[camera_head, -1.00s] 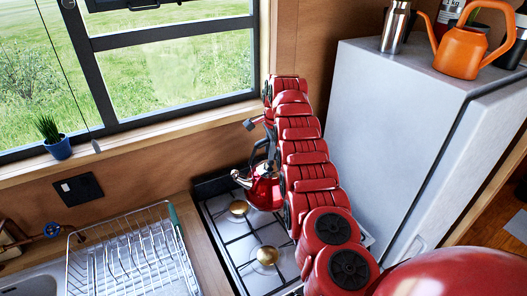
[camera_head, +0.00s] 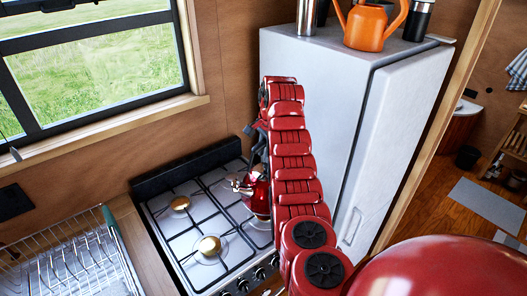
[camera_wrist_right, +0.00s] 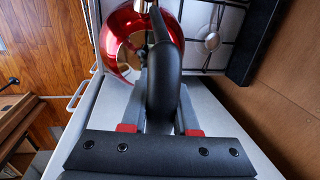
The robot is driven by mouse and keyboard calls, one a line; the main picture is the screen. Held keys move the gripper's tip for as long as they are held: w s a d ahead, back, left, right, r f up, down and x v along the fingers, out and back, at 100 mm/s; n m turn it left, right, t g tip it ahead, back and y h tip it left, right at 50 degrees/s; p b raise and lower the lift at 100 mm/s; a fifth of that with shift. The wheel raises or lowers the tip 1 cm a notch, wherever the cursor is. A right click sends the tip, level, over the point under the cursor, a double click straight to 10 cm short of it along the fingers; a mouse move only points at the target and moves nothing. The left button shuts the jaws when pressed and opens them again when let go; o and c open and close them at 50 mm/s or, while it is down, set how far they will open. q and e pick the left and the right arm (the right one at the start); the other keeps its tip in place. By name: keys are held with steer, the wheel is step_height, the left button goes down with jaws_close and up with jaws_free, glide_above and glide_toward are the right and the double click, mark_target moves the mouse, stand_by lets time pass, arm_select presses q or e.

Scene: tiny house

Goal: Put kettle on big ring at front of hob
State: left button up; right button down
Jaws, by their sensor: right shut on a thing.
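The red kettle (camera_head: 257,198) with a black handle shows in the head view over the right part of the hob (camera_head: 176,226), spout pointing left. My right arm hides part of it. In the right wrist view the kettle (camera_wrist_right: 118,42) is in front of the gripper. My right gripper (camera_wrist_right: 160,110) is shut on the black handle (camera_wrist_right: 163,75); in the head view the gripper (camera_head: 259,145) is partly hidden. I cannot tell whether the kettle's base touches the grates. Two brass-coloured burners show at the hob's left, and the right-hand rings are largely covered. My left gripper is not in view.
A grey fridge (camera_head: 325,90) stands close right of the hob, with an orange watering can (camera_head: 372,24) and metal flasks on top. A wire dish rack (camera_head: 70,262) is at the left. Control knobs (camera_head: 259,274) line the hob's front. The left burners are clear.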

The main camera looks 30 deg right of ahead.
mark_target(264, 164)
steer(key=shift+w+a+f, duration=0.1)
steer(key=shift+w+f, duration=0.05)
steer(key=shift+f, duration=2.4)
steer(key=shift+f, duration=0.45)
steer(key=c, duration=1.1)
jaws_free()
steer(key=o, duration=0.5)
steer(key=shift+s, duration=0.2)
steer(key=shift+f, duration=0.1)
